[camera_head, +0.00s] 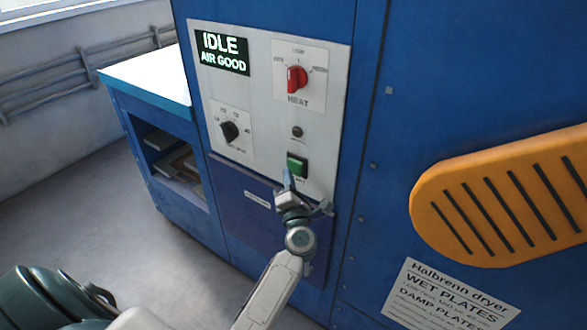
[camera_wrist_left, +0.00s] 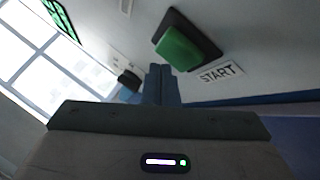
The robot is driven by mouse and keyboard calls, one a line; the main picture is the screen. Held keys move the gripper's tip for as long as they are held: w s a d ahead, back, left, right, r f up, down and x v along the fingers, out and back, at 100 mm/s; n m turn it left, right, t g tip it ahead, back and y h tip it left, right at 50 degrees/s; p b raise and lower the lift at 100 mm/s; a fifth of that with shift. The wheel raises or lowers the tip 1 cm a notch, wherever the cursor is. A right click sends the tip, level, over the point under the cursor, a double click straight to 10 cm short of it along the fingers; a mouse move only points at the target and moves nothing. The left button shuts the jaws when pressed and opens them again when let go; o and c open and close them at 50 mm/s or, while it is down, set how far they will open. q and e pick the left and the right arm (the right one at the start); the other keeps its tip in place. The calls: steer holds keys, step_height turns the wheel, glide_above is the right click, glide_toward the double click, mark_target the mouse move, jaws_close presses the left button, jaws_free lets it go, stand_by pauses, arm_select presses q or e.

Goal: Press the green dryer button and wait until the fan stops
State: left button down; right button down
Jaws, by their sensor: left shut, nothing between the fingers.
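The green start button (camera_head: 297,165) sits low on the grey control panel (camera_head: 265,120) of a blue dryer. My left gripper (camera_head: 289,180) is shut and empty, its tip just below and left of the button. In the left wrist view the shut fingers (camera_wrist_left: 161,84) point at the panel below the green button (camera_wrist_left: 178,48), near a START label (camera_wrist_left: 221,72). I cannot tell whether the tip touches the panel. The display (camera_head: 223,52) reads IDLE, AIR GOOD. The right gripper is not in view.
A red heat knob (camera_head: 297,79) and a black dial (camera_head: 230,131) are on the same panel. An orange slotted cover (camera_head: 505,197) is at the right, above a white notice (camera_head: 447,297). A blue cabinet (camera_head: 150,100) with a white top stands at the left.

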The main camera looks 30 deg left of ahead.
arm_select(q)
steer(key=shift+w, duration=0.3)
steer(key=shift+w, duration=0.45)
stand_by(0.6)
steer(key=shift+s, duration=0.15)
steer(key=shift+s+p, duration=0.3)
steer(key=shift+s, duration=0.5)
steer(key=s, duration=0.2)
steer(key=s+p, duration=0.1)
steer(key=s, duration=0.2)
steer(key=shift+a, duration=0.2)
stand_by(0.7)
